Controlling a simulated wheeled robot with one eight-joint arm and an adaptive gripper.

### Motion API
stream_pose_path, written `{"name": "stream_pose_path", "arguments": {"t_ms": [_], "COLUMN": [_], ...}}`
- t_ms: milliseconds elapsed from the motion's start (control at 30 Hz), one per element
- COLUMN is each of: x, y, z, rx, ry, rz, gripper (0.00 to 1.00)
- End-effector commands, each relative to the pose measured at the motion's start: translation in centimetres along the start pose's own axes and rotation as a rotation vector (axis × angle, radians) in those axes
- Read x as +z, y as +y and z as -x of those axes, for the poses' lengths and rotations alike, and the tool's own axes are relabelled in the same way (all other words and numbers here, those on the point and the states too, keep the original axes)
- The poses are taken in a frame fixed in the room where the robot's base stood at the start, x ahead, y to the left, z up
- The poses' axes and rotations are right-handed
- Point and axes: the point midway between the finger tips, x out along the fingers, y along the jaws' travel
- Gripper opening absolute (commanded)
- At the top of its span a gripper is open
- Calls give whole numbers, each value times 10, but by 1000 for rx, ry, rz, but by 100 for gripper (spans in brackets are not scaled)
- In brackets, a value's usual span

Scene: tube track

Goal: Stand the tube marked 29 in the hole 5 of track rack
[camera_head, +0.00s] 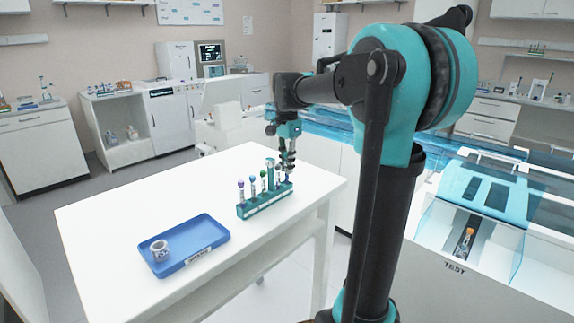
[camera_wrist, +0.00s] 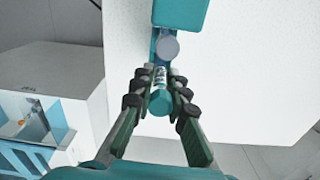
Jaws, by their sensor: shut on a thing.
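The track rack (camera_head: 262,205) is a teal block with a pale front strip, near the far right edge of the white table. Several capped tubes stand upright in it, including a purple-capped one (camera_head: 240,190) and a green-capped one (camera_head: 263,178). My gripper (camera_head: 287,168) is low over the rack's right end. In the wrist view my gripper (camera_wrist: 160,95) is shut on a labelled tube with a teal end (camera_wrist: 159,103); its number is too small to read. The hole numbers are not readable.
The table is otherwise clear. A teal-lidded machine marked TEST (camera_head: 455,267) stands at right, holding an orange-capped tube (camera_head: 469,235).

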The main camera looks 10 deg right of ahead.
Motion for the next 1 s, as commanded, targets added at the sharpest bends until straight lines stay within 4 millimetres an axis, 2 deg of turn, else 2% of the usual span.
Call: {"name": "stream_pose_path", "arguments": {"t_ms": [867, 900, 1000], "x": [0, 0, 0], "y": [0, 0, 0], "z": [-13, -13, -13], "rx": [0, 0, 0], "ry": [0, 0, 0], "rz": [0, 0, 0], "gripper": [0, 19, 31]}}
